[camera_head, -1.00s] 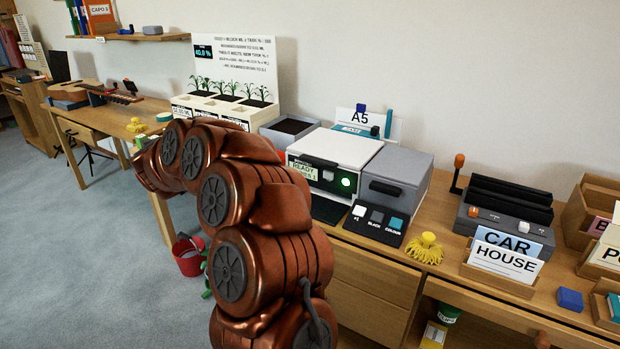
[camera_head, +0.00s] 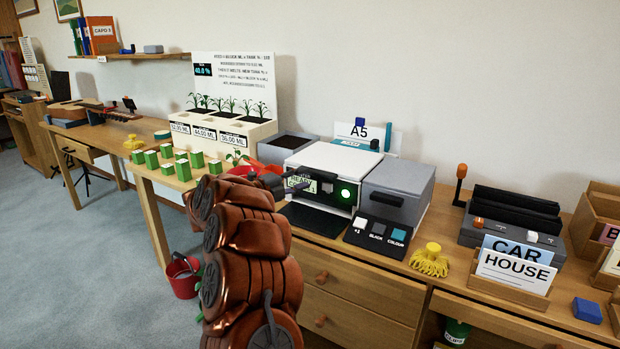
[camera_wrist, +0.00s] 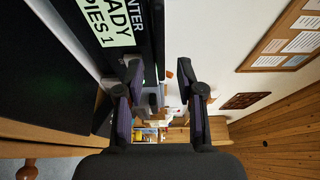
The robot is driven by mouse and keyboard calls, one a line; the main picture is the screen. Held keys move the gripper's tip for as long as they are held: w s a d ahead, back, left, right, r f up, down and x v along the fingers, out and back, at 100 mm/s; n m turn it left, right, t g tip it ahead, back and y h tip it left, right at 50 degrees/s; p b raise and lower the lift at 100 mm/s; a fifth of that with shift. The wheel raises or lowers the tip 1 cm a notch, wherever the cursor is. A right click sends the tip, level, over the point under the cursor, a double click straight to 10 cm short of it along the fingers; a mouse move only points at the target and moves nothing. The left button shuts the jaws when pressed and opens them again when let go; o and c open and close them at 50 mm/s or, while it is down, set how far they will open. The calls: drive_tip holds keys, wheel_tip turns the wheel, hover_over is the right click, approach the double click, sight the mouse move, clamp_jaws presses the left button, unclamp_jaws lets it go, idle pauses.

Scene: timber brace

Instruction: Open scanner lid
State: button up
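The scanner (camera_head: 335,160) is a white-lidded box with a dark front, a pale green READY label and a lit green button (camera_head: 346,194). Its white lid (camera_head: 328,153) looks shut. My gripper (camera_head: 287,184) is at the scanner's front left, close to the label. In the wrist view my gripper (camera_wrist: 163,98) has its two fingers spread apart with nothing seen between them. The scanner's label (camera_wrist: 106,22) is at the upper left there, beside the left finger. Whether a finger touches the scanner cannot be told.
A grey box (camera_head: 396,187) stands close to the scanner's right. A button panel (camera_head: 378,235) and a yellow tasselled object (camera_head: 430,261) sit in front. A white planter (camera_head: 222,130) and several small green blocks (camera_head: 182,169) are to the left. The wall is behind.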

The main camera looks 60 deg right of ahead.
sight(314, 175)
drive_tip(key=shift+x, duration=1.7)
drive_tip(key=shift+c, duration=0.2)
clamp_jaws()
